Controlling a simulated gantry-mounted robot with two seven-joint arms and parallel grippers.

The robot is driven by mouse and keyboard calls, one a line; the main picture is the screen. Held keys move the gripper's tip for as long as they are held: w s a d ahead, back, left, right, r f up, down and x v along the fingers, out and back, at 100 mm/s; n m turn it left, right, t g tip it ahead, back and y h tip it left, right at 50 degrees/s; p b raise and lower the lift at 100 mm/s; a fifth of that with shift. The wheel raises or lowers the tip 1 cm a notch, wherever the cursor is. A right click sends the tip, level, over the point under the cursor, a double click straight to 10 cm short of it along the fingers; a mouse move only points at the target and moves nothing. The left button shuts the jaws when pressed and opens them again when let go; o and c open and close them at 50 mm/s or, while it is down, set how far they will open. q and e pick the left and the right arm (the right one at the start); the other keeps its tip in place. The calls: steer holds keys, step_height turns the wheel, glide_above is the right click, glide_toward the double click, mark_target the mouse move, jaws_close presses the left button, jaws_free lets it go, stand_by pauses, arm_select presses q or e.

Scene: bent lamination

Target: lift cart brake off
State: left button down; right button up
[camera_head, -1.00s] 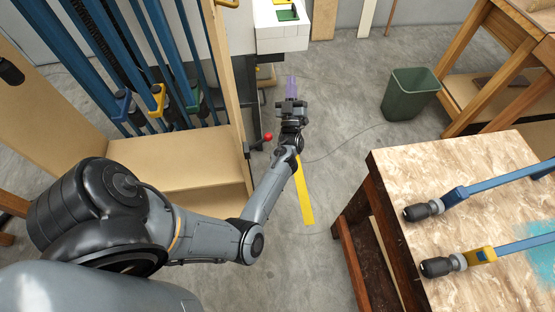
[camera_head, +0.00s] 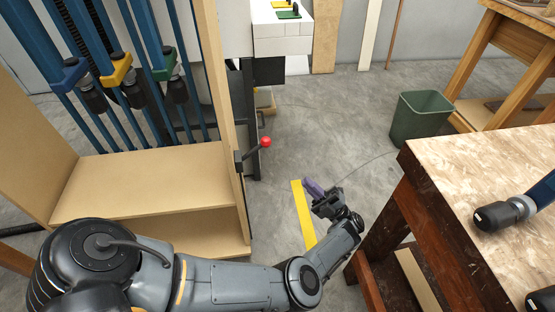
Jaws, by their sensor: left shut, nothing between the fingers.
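The brake lever has a red ball knob (camera_head: 266,142) on a dark rod and sits low on the right side of the wooden clamp cart (camera_head: 236,150). The lever slants up to the right from its black mount on the cart's edge. My left gripper (camera_head: 308,186) is to the right of and below the knob in the picture, apart from it. Its purple fingers look shut, with nothing held. My right gripper is not in view.
Several bar clamps (camera_head: 150,75) hang on the cart. A workbench (camera_head: 470,170) with clamps stands at the right, close to my left forearm. A green bin (camera_head: 419,117) stands behind it. Yellow tape (camera_head: 303,215) marks the grey floor, which is open between cart and bench.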

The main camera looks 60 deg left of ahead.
mark_target(253, 151)
arm_select(q)
steer(key=p+x, duration=0.7)
steer(key=x, duration=0.7)
